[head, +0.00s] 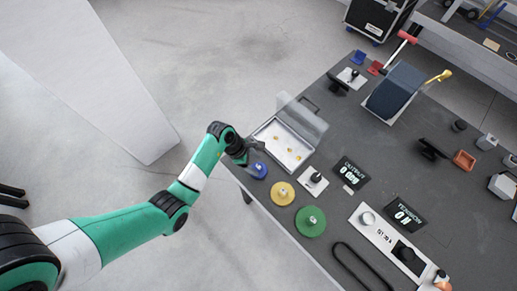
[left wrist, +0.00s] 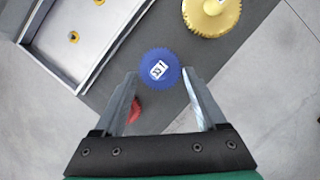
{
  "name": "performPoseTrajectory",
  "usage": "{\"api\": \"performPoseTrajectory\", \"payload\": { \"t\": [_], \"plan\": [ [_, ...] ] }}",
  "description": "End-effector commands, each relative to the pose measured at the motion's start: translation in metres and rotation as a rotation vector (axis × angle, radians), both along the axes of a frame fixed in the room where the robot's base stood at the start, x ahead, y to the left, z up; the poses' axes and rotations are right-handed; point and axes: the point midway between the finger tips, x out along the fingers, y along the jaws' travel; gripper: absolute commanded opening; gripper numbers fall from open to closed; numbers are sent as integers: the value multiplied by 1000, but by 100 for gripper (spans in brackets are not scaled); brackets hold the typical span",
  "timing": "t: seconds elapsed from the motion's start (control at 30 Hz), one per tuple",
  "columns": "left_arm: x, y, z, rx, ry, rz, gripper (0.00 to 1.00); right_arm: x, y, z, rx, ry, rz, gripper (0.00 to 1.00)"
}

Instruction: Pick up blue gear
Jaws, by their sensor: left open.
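The blue gear (head: 258,170) lies on the dark table near its left edge, beside a yellow gear (head: 283,193) and a green gear (head: 310,221). Part of a red thing (left wrist: 135,110) shows beside the left finger. My right gripper is not in view.
An open case (head: 284,145) with small yellow parts and a raised clear lid stands close behind the blue gear. A white plate with a black knob (head: 313,181) lies to the right.

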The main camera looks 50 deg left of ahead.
Motion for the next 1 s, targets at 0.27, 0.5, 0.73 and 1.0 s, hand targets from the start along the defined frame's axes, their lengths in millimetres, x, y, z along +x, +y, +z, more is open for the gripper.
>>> {"api": "performPoseTrajectory", "payload": {
  "t": [0.27, 0.5, 0.73, 1.0],
  "plan": [
    [12, -9, -41, 0, 1, -1, 74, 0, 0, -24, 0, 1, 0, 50],
    [13, -10, -40, 0, 0, 0, 70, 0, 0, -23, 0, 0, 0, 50],
    [13, -9, -40, 0, 0, 0, 29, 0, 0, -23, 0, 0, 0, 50],
    [13, -9, -40, 0, 0, 0, 0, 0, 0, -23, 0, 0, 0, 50]
  ]
}}
